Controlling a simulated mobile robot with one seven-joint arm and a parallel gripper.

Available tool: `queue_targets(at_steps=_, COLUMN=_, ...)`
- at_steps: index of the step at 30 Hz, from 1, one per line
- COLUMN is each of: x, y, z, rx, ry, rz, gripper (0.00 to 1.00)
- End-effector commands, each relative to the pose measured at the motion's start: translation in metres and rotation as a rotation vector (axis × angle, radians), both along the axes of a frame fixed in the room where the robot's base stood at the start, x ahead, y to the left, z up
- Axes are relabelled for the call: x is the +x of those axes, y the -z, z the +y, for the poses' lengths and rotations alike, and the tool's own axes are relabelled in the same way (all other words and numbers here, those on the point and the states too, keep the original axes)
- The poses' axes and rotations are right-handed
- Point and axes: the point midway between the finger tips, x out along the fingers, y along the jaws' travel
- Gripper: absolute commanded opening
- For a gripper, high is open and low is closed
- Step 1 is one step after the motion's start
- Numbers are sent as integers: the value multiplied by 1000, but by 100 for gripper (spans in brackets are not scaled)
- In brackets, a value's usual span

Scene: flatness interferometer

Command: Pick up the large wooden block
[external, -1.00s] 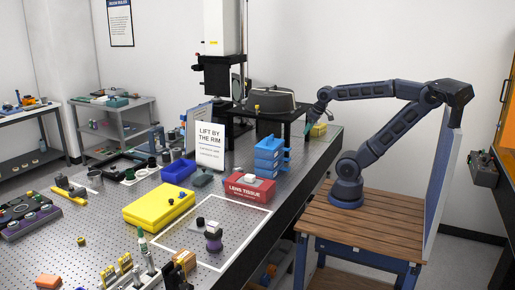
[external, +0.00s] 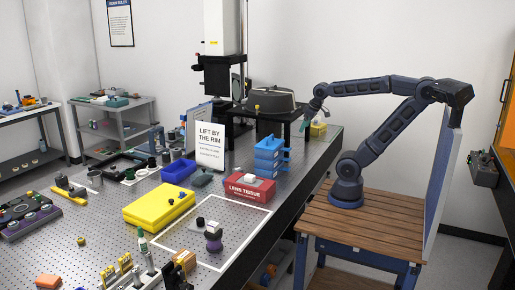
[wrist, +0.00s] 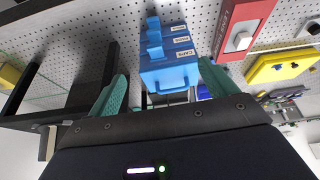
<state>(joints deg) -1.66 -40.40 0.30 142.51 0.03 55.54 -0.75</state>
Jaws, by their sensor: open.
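My gripper (external: 305,122) is at the far right part of the perforated table, near the black stand and the blue drawer unit. In the wrist view its two teal fingers (wrist: 165,93) are spread apart with nothing held between them; the blue drawer unit (wrist: 168,55) shows beyond the gap. A tan, wood-coloured block (external: 185,261) sits near the table's front edge, well away from my gripper. A yellowish block (external: 318,130) lies at the far right corner, close to my gripper; I cannot tell if it is wood. It seems to show at the left of the wrist view (wrist: 9,75).
The blue drawer unit (external: 270,154) stands behind the red lens tissue box (external: 250,188). The black stand (external: 262,112) carries a dark round part. A white sign (external: 210,145), yellow case (external: 158,205) and blue bin (external: 178,171) stand further left. A white-outlined area has some bare room.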

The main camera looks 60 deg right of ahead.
Motion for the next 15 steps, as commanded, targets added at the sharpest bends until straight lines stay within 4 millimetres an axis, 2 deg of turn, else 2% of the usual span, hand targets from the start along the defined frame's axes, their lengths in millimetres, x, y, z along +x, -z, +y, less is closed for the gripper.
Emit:
queue_targets(at_steps=8, x=72, y=-44, z=44, rx=-25, ry=-158, rz=42, gripper=85)
queue_targets(at_steps=15, x=133, y=-72, z=97, rx=-48, ry=-296, rz=75, gripper=85)
